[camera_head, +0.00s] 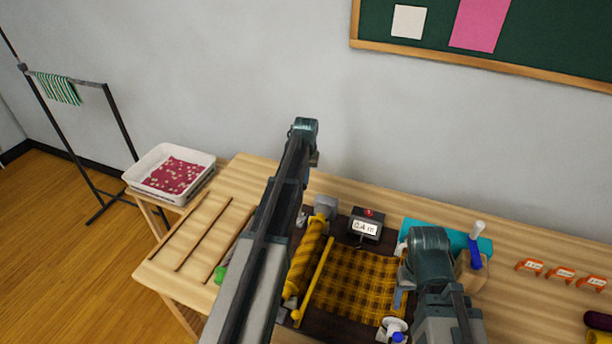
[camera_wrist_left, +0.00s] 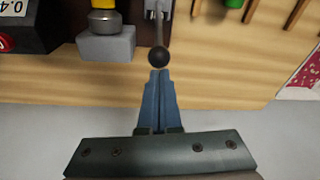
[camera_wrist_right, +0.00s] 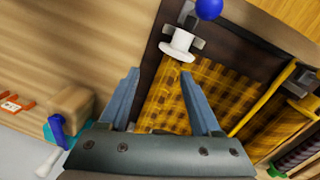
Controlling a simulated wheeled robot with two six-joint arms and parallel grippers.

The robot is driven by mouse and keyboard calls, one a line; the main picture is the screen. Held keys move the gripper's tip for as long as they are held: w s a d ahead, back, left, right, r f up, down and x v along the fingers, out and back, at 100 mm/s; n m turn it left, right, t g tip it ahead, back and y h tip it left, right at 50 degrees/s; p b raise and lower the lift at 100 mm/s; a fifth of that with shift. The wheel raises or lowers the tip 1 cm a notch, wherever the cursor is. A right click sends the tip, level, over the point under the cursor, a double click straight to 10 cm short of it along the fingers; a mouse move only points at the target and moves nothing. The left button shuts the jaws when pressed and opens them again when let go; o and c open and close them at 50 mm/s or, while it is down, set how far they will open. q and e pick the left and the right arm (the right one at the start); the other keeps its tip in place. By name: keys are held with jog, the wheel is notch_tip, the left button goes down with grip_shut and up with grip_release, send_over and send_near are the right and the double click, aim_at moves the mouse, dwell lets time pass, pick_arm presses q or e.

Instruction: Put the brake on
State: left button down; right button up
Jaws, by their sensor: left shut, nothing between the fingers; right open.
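A lever with a round black knob (camera_wrist_left: 158,57) and thin grey rod stands at the far end of the dark machine frame, in the left wrist view. My left gripper (camera_wrist_left: 160,74) is shut and empty, its fingertips close to the knob; I cannot tell whether they touch it. In the head view my left arm mostly hides the lever. The frame carries a yellow roller (camera_head: 306,257) and yellow checked cloth (camera_head: 352,283), which also shows in the right wrist view (camera_wrist_right: 215,85). My right gripper (camera_wrist_right: 160,76) is open and empty above the cloth's edge.
A display box (camera_head: 366,225) with a red button stands behind the cloth. A grey block (camera_wrist_left: 106,46) stands beside the lever. A teal mat (camera_head: 412,229), orange tags (camera_head: 560,273) and a blue-and-white tool (camera_head: 475,250) are at the right. Thin rods (camera_head: 203,234) lie left; a white tray (camera_head: 150,162) stands beyond.

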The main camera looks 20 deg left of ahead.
pick_arm(q)
jog(key=shift+s+r+t, duration=0.2)
jog(key=shift+s+t, duration=0.2)
jog(key=shift+s, duration=0.2)
jog(key=shift+s+d+r+t, duration=0.1)
jog(key=shift+s+r+t, duration=0.1)
jog(key=shift+s+t, duration=0.55)
pick_arm(e)
jog(key=shift+f+b, duration=0.6)
jog(key=shift+f, duration=0.1)
pick_arm(q)
jog(key=s+t, duration=0.2)
jog(key=s, duration=0.6)
jog(key=shift+d, duration=0.25)
pick_arm(e)
jog(key=shift+f, duration=0.15)
